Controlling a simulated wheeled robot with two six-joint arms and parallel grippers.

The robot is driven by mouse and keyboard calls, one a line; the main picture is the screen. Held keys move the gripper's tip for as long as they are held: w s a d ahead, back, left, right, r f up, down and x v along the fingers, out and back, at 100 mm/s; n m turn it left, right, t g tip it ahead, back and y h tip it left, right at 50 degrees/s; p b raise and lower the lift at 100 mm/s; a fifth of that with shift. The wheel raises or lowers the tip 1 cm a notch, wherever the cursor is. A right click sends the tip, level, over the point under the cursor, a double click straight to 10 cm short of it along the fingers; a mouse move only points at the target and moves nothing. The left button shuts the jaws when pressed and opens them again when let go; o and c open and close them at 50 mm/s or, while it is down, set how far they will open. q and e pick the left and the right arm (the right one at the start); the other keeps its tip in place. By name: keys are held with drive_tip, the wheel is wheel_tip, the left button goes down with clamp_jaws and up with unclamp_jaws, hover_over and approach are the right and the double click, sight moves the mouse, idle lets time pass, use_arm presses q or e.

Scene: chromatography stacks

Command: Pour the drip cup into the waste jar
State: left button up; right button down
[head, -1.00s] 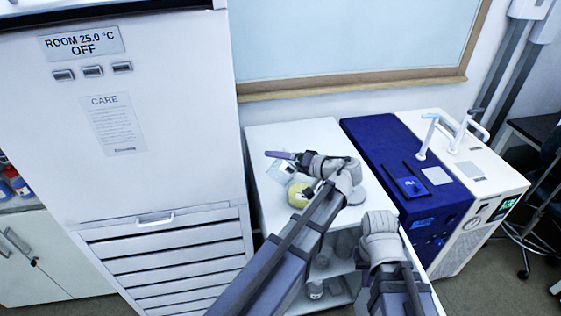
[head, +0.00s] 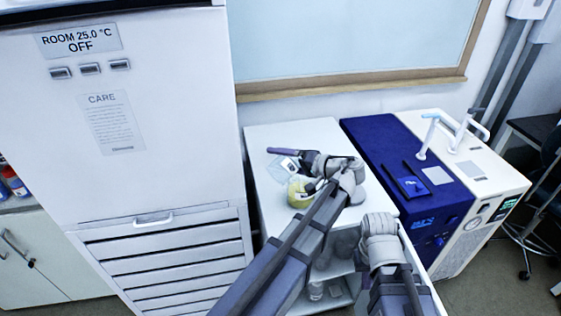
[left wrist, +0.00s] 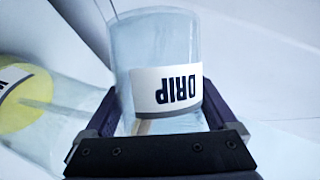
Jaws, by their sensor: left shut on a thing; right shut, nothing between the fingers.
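The drip cup (left wrist: 160,60) is a clear cup with a white label reading DRIP, upside down in the left wrist view. My left gripper (head: 284,157) is shut on it, with a dark finger on each side. In the head view the cup (head: 279,172) is tilted, above and beside the waste jar.
The white bench top (head: 270,139) is clear behind my left gripper. A blue and white instrument (head: 385,150) stands to the right, and a tall white cabinet (head: 120,170) to the left. Several containers sit on the shelves below the bench (head: 335,290).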

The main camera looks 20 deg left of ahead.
idle(0.4)
use_arm(q)
drive_tip(key=shift+w+m, duration=0.1)
drive_tip(key=shift+m, duration=0.3)
drive_tip(key=shift+b, duration=0.35)
drive_tip(key=shift+w+d, duration=0.1)
drive_tip(key=shift+r+m+g+y, duration=0.1)
drive_tip(key=shift+m+g+y, duration=0.2)
drive_tip(key=shift+m, duration=0.1)
drive_tip(key=shift+w+b, duration=0.1)
drive_tip(key=shift+b, duration=0.3)
drive_tip(key=shift+m, duration=0.4)
drive_tip(key=shift+d, duration=0.1)
